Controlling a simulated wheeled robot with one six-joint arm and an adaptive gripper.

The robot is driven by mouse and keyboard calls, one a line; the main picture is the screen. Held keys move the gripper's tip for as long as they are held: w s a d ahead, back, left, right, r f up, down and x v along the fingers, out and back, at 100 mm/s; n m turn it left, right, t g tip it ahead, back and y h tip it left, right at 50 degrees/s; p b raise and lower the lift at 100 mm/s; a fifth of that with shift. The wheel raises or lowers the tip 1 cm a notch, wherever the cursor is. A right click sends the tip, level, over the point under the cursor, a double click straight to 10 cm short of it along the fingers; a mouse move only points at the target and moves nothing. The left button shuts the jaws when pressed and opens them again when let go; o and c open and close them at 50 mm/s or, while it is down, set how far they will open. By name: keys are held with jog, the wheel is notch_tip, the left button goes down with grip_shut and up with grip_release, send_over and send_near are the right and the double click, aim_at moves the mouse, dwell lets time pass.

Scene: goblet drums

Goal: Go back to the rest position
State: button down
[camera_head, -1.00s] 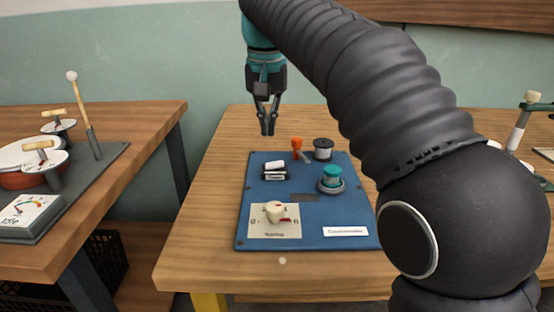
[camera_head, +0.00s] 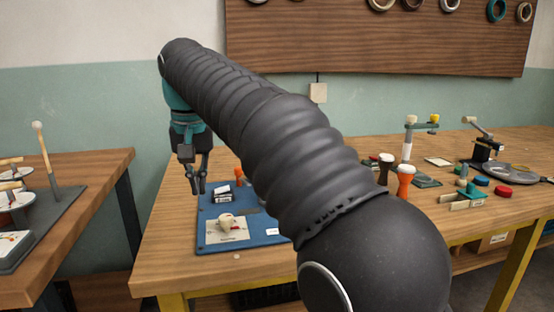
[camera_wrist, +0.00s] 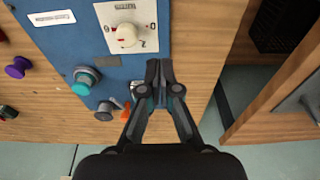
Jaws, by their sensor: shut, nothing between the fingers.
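My gripper (camera_head: 197,188) hangs from my raised arm at the left of the head view, above the left edge of the wooden table (camera_head: 165,250). Its fingers are shut and empty, pointing down. In the wrist view my gripper (camera_wrist: 159,68) is over the edge of the blue board (camera_wrist: 75,40), apart from everything on it. The board also shows in the head view (camera_head: 208,212). It carries a cream knob (camera_head: 226,221) on a pale plate and an orange piece (camera_head: 239,174). My arm hides the board's right part in the head view.
A lever device (camera_head: 482,150) stands further right. At far left is another table (camera_head: 75,165) with a mallet (camera_head: 42,145). A gap separates the tables. Rings hang on a wall board (camera_head: 300,45).

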jog(key=s+d+f+m+t, duration=0.15)
jog(key=s+d, duration=0.25)
jog(key=d, duration=0.6)
jog(key=s+d+f, duration=0.3)
jog(key=d, duration=0.7)
jog(key=s+d+f+m+t, duration=0.1)
jog(key=s+d+f+t, duration=0.1)
jog(key=s+d+f, duration=0.9)
jog(key=s+f, duration=0.3)
jog(key=f, duration=0.1)
jog(key=shift+d, duration=0.1)
